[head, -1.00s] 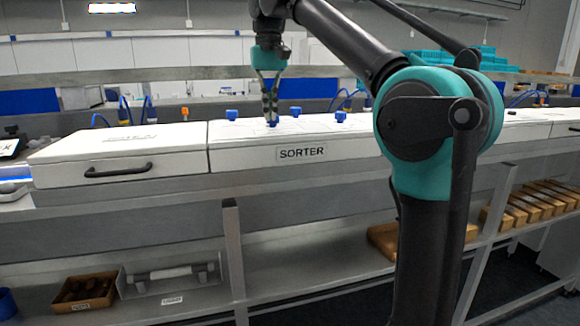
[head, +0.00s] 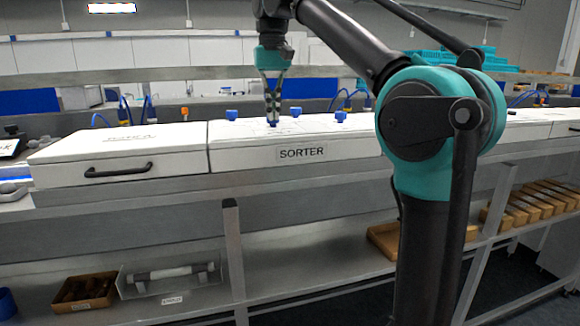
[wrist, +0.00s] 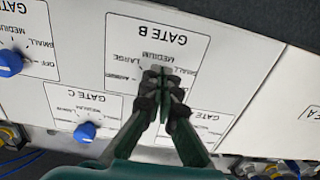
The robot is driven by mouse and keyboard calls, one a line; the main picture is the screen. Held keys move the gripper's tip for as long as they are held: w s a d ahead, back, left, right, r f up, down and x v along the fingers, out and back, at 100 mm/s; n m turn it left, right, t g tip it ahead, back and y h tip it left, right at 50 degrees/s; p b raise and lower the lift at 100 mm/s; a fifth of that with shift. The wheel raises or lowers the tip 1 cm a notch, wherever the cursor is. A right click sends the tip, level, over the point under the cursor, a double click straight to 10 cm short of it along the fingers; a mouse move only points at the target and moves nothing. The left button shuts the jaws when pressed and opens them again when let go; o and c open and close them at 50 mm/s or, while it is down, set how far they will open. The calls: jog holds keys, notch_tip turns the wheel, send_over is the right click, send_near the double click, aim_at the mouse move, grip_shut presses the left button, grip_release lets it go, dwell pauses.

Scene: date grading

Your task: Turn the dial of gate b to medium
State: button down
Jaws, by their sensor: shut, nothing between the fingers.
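The gate B panel (wrist: 188,42) is a white plate with upside-down lettering in the wrist view; MEDIUM, LARGE and SMALL are readable around its dial position. My gripper (wrist: 163,78) is shut, its fingertips over that dial position, and hides most or all of the dial. Whether the fingers touch the dial, and where it points, I cannot tell. In the head view my gripper (head: 272,117) points straight down onto the white sorter top (head: 235,154), with a trace of blue at its tips.
The gate C dial (wrist: 85,131) is blue and sits beside gate B. Another blue dial (wrist: 10,62) is at the wrist view's left edge. In the head view, blue dials (head: 232,114) and (head: 340,116) stand either side of my gripper. A handled white lid (head: 118,150) lies left.

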jog(key=shift+d, duration=0.25)
jog(key=shift+w+d, duration=0.15)
jog(key=shift+d, duration=0.2)
jog(key=shift+w+d, duration=0.15)
jog(key=shift+d, duration=0.1)
jog(key=shift+d, duration=0.1)
jog(key=shift+s+d, duration=0.15)
jog(key=shift+s, duration=0.1)
notch_tip(320, 180, up, 6)
dwell(0.8)
